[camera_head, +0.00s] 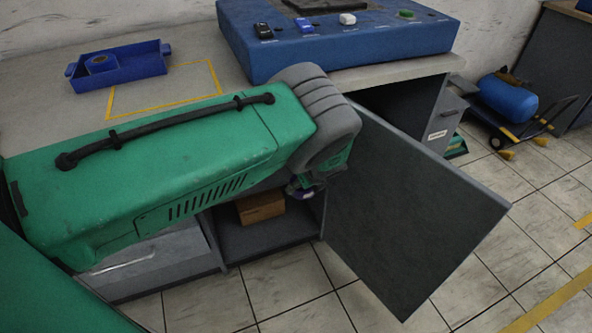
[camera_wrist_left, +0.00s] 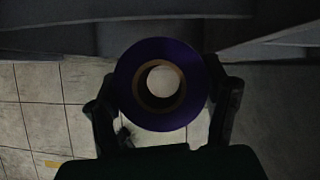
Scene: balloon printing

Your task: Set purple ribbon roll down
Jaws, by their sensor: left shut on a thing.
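The purple ribbon roll (camera_wrist_left: 130,85) is between the two dark fingers of my left gripper (camera_wrist_left: 163,82) in the left wrist view. Its round face and brown core ring face the camera, and tiled floor shows behind it. My left gripper is shut on the roll. In the head view my green left arm hides most of the gripper, and a small purple part of the roll (camera_head: 303,191) shows below the wrist, in front of the open cabinet. My right gripper is not in view.
An open cabinet door (camera_head: 405,215) stands right of my wrist. A brown box (camera_head: 261,207) sits inside the cabinet (camera_head: 268,240). On the counter are a blue tray (camera_head: 135,68) holding a blue roll, a yellow-taped outline (camera_head: 212,80) and a blue machine (camera_head: 350,45).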

